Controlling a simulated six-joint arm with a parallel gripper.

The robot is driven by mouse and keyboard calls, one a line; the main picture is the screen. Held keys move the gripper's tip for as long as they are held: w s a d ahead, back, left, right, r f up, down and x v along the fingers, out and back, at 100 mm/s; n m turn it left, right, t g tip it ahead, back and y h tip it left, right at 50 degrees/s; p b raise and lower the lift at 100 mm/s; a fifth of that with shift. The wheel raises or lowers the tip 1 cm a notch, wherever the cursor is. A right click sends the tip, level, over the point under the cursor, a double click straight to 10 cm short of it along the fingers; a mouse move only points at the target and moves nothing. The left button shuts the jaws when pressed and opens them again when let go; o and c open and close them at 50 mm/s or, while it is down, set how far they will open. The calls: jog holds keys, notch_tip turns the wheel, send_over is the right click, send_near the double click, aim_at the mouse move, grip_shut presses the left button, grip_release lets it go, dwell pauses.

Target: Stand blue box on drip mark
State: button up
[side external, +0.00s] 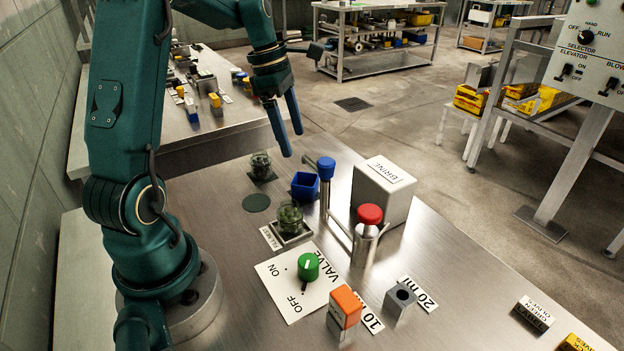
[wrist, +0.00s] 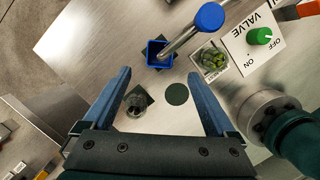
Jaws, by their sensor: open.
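The small blue open-topped box (side external: 305,187) stands on the steel table beside the post with the blue knob. In the wrist view the blue box (wrist: 158,54) lies just beyond my fingertips, partly under that knob's spout. A flat dark green round mark (side external: 256,202), which looks like the drip mark, is bare on the table, left of the box; it also shows in the wrist view (wrist: 177,94) between my fingers. My gripper (side external: 293,143) is open and empty above the table. Its two blue fingers also show in the wrist view (wrist: 159,73), apart from the box.
A glass jar (side external: 261,165) stands on a dark square behind the mark. A jar of olives (side external: 290,218) stands on the fill nest in front. The blue-knob post (side external: 326,185), red-capped post (side external: 368,225) and white brine box (side external: 383,192) crowd the blue box's right side.

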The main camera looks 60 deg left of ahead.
jog(key=s+d+r+m+t, duration=0.1)
jog(key=s+d+m, duration=0.3)
jog(key=m, duration=0.5)
jog(key=s+d+r+m+t+y, duration=0.1)
jog(key=s+d+m, duration=0.3)
jog(key=d+m, duration=0.3)
jog(key=s+d+r+m+t+y, duration=0.1)
jog(key=s+d+m, duration=0.3)
jog(key=m, duration=0.7)
jog(key=shift+s+d+r+t, duration=0.15)
jog(key=shift+d+r+t, duration=0.2)
jog(key=shift+d, duration=0.85)
